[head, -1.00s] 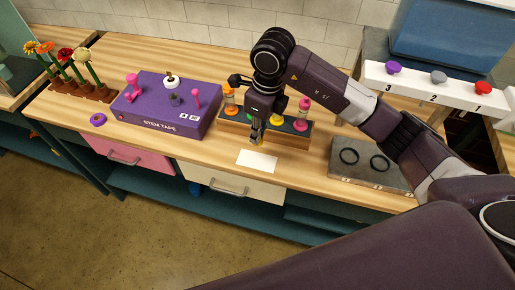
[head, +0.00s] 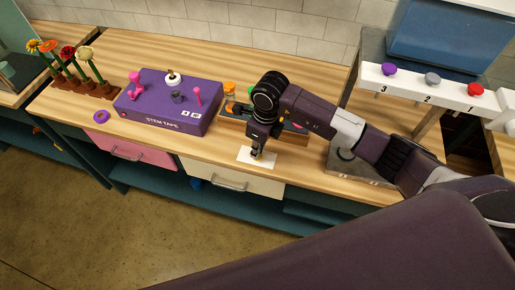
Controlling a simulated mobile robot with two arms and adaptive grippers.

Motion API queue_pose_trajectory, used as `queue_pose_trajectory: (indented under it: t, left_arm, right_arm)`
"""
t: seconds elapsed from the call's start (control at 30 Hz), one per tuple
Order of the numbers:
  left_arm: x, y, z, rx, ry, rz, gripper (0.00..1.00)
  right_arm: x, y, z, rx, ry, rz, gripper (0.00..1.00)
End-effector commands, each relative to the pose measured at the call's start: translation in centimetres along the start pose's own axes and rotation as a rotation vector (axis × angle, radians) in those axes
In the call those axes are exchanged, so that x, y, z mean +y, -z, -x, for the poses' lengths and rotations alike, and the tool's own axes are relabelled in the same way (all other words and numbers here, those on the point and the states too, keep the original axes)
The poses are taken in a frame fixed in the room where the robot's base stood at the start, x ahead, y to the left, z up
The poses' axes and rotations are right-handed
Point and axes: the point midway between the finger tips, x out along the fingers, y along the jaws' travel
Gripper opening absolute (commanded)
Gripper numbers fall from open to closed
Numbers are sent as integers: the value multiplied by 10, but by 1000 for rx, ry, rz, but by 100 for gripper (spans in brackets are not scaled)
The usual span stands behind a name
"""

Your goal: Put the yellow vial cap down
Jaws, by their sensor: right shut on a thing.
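My right gripper (head: 256,155) points down over the white card (head: 245,157) near the table's front edge. It is shut on the yellow vial cap, which is too small and too covered by the fingers to make out clearly. The fingertips are at or just above the card; I cannot tell whether the cap touches it. The wooden vial rack (head: 236,124) stands just behind, partly hidden by my right arm. An orange-topped vial (head: 230,88) shows at its left end. My left gripper is not in view.
A purple stem tape box (head: 165,112) with small items on top stands left of the rack. A purple ring (head: 101,116) lies beside it. Potted flowers (head: 75,80) are at far left. A grey tray is right, partly under my arm. A white shelf (head: 425,90) holds coloured knobs.

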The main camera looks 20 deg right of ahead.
Motion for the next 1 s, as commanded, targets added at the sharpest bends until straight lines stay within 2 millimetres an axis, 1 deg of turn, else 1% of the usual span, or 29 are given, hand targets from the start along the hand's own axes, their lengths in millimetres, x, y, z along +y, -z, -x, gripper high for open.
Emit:
queue_pose_trajectory:
  t: [0.03, 0.07, 0.2, 0.47, 0.57, 0.63, 0.77, 1.0]
  left_arm:
    - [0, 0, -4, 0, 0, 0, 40]
    - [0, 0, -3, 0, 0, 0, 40]
    - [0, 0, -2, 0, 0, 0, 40]
    - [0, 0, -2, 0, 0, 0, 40]
    - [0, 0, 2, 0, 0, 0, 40]
    - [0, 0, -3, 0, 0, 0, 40]
    - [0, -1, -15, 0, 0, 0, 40]
    - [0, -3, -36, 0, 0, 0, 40]
  right_arm:
    - [0, 0, -3, 0, 0, 0, 3]
    - [0, 0, -3, 0, 0, 0, 12]
    - [0, 0, -2, 0, 0, 0, 27]
    - [0, 0, -1, 0, 0, 0, 28]
    - [0, 0, 2, 0, 0, 0, 28]
    - [-1, -1, 6, -4, 2, 1, 28]
    - [-2, -1, 28, -5, 5, 3, 28]
    - [-2, -1, 81, -5, 5, 1, 28]
